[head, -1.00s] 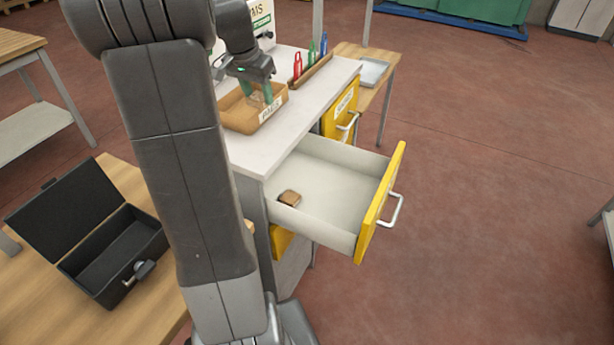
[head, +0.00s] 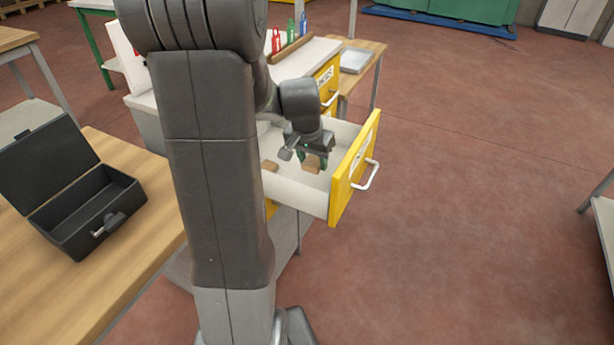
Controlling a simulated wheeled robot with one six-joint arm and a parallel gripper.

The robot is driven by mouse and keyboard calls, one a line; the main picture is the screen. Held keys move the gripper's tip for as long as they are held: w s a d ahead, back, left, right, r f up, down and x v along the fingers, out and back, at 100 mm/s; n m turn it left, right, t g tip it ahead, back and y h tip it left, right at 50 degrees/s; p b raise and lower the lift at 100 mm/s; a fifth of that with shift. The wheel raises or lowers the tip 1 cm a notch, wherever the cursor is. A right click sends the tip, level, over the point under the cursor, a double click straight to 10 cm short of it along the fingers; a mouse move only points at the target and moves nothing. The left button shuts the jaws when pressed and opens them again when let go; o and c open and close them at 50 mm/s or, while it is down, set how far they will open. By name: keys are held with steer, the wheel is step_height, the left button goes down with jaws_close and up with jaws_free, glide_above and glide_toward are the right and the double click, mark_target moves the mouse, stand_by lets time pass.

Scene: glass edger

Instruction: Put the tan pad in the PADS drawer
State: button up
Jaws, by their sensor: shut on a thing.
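A tan pad (head: 312,166) is between the green fingertips of my gripper (head: 313,160), which is shut on it. My gripper points down inside the open drawer (head: 355,172), which has a yellow front, a light interior and a silver handle. A white label on its front is too small to read surely. I cannot tell whether the held pad touches the drawer floor. Another small tan-brown piece (head: 269,165) lies in the drawer to the left of my gripper. My arm hides part of the drawer and the worktop behind it.
A second yellow drawer front (head: 327,82) is farther back. A rack with red, green and blue tools (head: 290,46) stands on the worktop. An open black case (head: 90,205) sits on a wooden table (head: 130,255) at left.

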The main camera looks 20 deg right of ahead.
mark_target(314, 186)
step_height(314, 186, down, 7)
steer(key=shift+r, duration=0.1)
steer(key=shift+b, duration=0.3)
steer(key=shift+f, duration=0.25)
steer(key=o, duration=1)
steer(key=shift+r, duration=0.1)
steer(key=shift+c, duration=0.2)
steer(key=shift+r, duration=0.55)
steer(key=p+v, duration=0.1)
steer(key=v, duration=1)
steer(key=shift+a+r, duration=0.1)
